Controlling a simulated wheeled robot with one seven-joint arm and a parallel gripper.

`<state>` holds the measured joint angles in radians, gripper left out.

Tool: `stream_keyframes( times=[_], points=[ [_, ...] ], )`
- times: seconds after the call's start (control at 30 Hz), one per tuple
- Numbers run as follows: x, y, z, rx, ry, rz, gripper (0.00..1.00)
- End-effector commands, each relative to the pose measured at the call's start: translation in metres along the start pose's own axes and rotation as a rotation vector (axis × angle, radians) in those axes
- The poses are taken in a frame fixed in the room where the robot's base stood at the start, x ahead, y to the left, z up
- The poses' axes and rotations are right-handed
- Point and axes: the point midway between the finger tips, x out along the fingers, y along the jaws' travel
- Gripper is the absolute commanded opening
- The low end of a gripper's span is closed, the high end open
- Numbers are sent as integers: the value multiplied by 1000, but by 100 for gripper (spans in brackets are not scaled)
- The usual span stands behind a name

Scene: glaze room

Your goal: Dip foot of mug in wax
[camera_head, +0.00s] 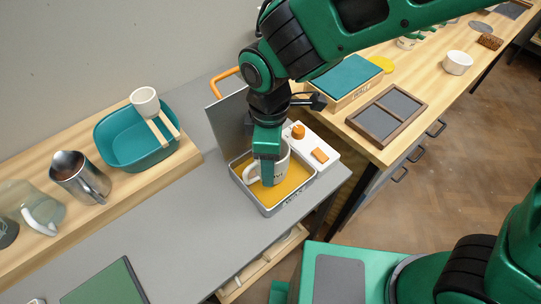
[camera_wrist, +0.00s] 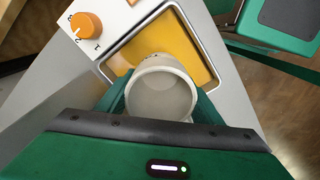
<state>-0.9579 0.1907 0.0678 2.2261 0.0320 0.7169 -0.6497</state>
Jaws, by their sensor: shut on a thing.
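A whitish mug (camera_head: 279,165) with a handle on its left is held upright in my gripper (camera_head: 268,167), over the wax pan (camera_head: 304,194). The pan is a grey rectangular tray with yellow-orange wax (camera_head: 292,186) in it. In the wrist view the mug's round open mouth (camera_wrist: 160,98) faces the camera between the fingers of my gripper (camera_wrist: 160,105), with wax (camera_wrist: 190,45) behind it. The mug's foot is low over the wax; I cannot tell whether it touches, as the gripper and mug hide it.
A white control box with an orange knob (camera_head: 298,131) adjoins the pan, and a raised grey lid (camera_head: 229,128) stands behind it. A teal basin (camera_head: 135,139) with a small white cup (camera_head: 145,101), a metal pitcher (camera_head: 80,177) and a glass jug (camera_head: 33,209) stand left.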

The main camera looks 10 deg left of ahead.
Motion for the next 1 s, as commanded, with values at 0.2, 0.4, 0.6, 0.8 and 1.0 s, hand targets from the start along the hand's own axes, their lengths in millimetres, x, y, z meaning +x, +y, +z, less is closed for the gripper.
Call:
stream_keyframes(
  times=[0.2,0.4,0.6,0.8,1.0],
  points=[
    [2,0,0,1,0,0,25],
    [4,0,0,1,0,0,25],
    [7,0,0,2,0,0,25],
    [7,0,0,2,0,0,25],
    [7,0,0,2,0,0,25]
  ],
)
